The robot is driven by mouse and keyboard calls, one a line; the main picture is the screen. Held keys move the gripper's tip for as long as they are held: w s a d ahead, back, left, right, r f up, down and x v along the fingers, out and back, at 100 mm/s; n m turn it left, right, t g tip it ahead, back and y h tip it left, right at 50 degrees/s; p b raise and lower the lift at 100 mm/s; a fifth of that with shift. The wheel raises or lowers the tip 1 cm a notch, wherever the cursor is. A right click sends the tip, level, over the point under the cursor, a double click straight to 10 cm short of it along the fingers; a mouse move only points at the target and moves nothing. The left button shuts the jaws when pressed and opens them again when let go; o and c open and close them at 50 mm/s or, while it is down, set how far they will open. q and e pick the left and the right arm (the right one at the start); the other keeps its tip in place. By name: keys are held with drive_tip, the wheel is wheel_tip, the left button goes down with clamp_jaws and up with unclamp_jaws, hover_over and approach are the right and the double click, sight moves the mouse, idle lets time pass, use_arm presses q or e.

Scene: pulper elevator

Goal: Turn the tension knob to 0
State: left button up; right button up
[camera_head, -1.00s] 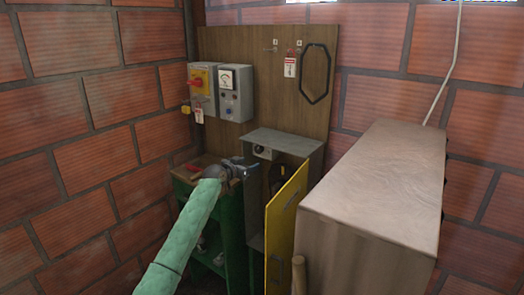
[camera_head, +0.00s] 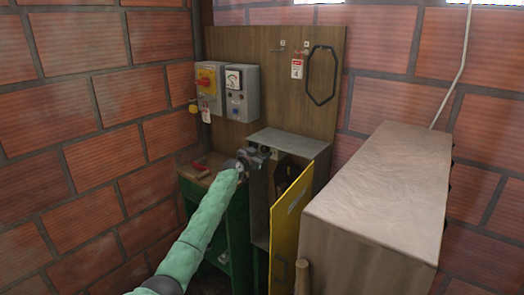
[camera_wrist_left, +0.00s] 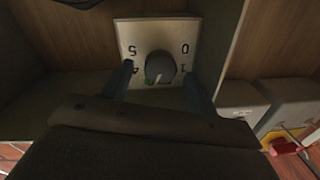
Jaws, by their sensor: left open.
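The tension knob (camera_wrist_left: 160,67) is a dark round knob on a white dial plate (camera_wrist_left: 158,28), seen upside down in the left wrist view. Digits 0, 1, 4 and 5 show on the plate; the rest are hidden. A small green mark shows on the knob's lower left edge, near the 4 side. My left gripper (camera_wrist_left: 157,88) is open, one finger on each side of the knob, with gaps beside it. In the head view my left gripper (camera_head: 262,157) is at the front of the grey housing (camera_head: 290,142), largely covering the dial. My right gripper is not in view.
A yellow door (camera_head: 290,225) stands open just right of my left gripper. A large pale box (camera_head: 375,190) fills the right side. A green cabinet (camera_head: 233,220) is below the arm. Control boxes (camera_head: 238,95) and a hanging belt (camera_head: 320,75) are on the wooden board.

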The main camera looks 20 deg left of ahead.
use_arm(q)
drive_tip(key=shift+w+d, duration=0.15)
drive_tip(key=shift+w, duration=0.35)
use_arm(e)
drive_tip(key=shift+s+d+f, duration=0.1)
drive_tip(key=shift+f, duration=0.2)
use_arm(q)
drive_tip(key=c, duration=1)
